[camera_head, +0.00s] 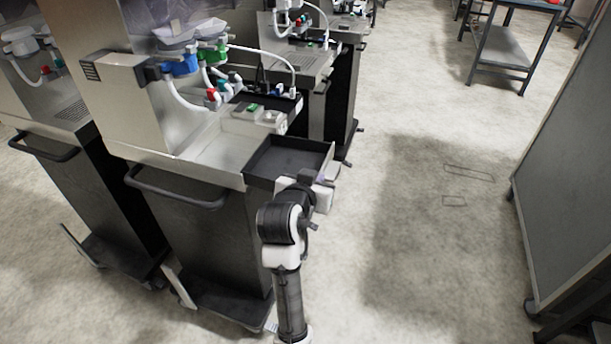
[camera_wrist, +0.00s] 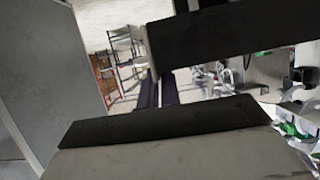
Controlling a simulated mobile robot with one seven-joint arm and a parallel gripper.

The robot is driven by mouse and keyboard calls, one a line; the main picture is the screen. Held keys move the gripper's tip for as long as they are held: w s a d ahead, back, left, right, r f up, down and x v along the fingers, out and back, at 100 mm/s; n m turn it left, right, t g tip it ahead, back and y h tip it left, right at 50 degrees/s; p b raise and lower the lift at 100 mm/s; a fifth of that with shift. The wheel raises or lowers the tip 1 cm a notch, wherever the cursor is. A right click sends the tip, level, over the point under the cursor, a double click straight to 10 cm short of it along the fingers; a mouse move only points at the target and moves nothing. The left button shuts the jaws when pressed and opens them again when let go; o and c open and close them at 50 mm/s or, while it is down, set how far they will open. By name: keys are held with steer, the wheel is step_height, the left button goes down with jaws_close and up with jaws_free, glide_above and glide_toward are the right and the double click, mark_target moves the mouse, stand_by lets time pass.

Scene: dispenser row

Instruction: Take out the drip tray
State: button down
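The drip tray (camera_head: 285,157) is a shallow black open tray at the right front side of the nearest dispenser in the head view. It looks level and empty, and its right part reaches past the cart body below. My gripper (camera_head: 323,180) is at the tray's right front corner, partly hidden by my dark wrist. From this view I cannot tell whether it touches the rim. In the wrist view a dark bar crosses the top and a dark-edged grey part fills the bottom. I cannot make out a grip between the fingers.
The dispenser (camera_head: 215,145) stands on a dark cart (camera_head: 205,235) with a handle. More dispensers stand to its left and behind. A grey partition (camera_head: 570,170) is at the far right. The floor (camera_head: 420,220) between is clear. A metal table (camera_head: 500,45) stands at the back.

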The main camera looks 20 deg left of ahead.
steer(key=shift+d+p, duration=0.3)
steer(key=shift+d, duration=2)
